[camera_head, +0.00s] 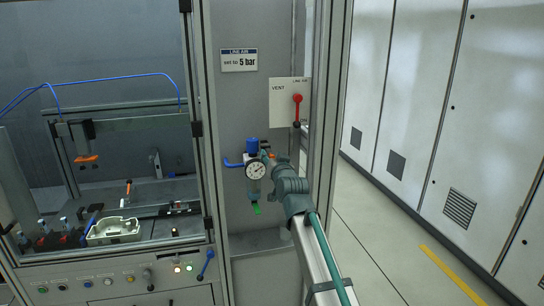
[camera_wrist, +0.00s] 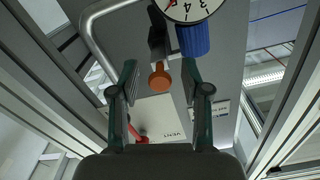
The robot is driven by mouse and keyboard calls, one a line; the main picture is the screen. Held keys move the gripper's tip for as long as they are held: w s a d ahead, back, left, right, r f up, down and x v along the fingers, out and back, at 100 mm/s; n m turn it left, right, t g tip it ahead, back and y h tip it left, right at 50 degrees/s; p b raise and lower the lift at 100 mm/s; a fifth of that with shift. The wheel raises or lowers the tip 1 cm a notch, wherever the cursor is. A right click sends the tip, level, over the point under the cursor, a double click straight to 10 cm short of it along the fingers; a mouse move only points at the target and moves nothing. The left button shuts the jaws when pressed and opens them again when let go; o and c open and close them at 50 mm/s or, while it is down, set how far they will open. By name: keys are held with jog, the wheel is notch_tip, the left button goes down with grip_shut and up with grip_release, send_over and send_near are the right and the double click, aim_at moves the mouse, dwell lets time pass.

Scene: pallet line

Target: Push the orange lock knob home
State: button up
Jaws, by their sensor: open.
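The orange lock knob (camera_wrist: 160,77) is a round orange button on a short orange stem beside the pressure regulator. In the wrist view it lies between the tips of my open gripper (camera_wrist: 160,70), with a gap on both sides. I cannot tell how far it is from the tips in depth. In the head view a bit of orange (camera_head: 271,155) shows by my gripper (camera_head: 269,161), which mostly hides it. The regulator has a blue cap (camera_head: 252,145), also in the wrist view (camera_wrist: 194,40), and a round white gauge (camera_head: 256,170), cut off in the wrist view (camera_wrist: 188,8).
A red vent lever (camera_head: 297,108) on a pale plate is above right of the regulator. A green part (camera_head: 256,208) hangs below it. A metal frame post (camera_head: 329,110) stands close right of my arm. The left cell holds a pale tray (camera_head: 113,230).

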aim_at(269, 152)
grip_shut()
dwell(0.3)
jog(key=shift+b+x, duration=0.8)
jog(key=shift+x, duration=0.6)
jog(key=shift+s+r, duration=0.15)
jog(key=shift+c, duration=1.2)
grip_release()
jog(key=shift+o, duration=1.2)
